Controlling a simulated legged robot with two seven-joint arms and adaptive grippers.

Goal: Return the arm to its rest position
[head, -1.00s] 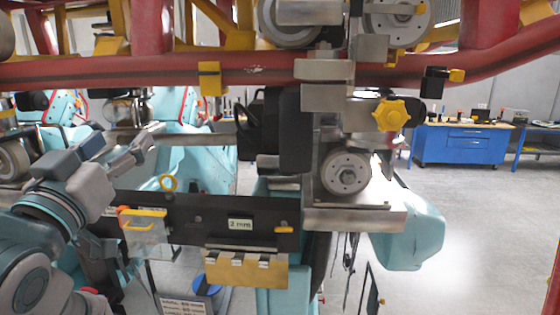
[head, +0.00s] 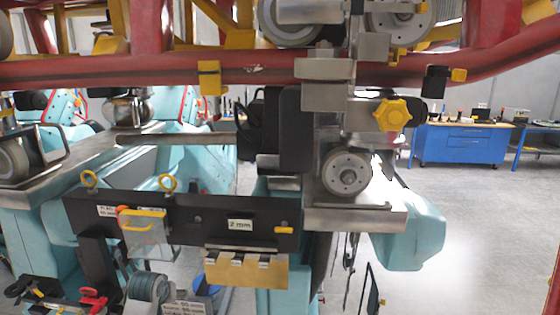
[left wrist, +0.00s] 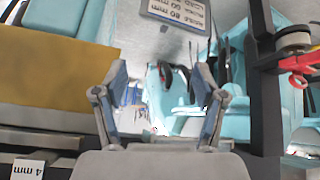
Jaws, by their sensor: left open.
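My left gripper (left wrist: 165,95) shows in the left wrist view with its two fingers spread apart and nothing between them. It is out of sight in the head view. In the wrist view a gold block (left wrist: 50,85) is to its left, and a dark upright post (left wrist: 267,90) is to its right. My right gripper is in neither view.
A black bar (head: 330,232) labelled 2 mm bears a gold stepped block (head: 245,270) and a clear box (head: 146,238) with a yellow handle. Red clamps (head: 93,299) are at lower left. The red rail (head: 280,68) crosses above. Floor is open at right.

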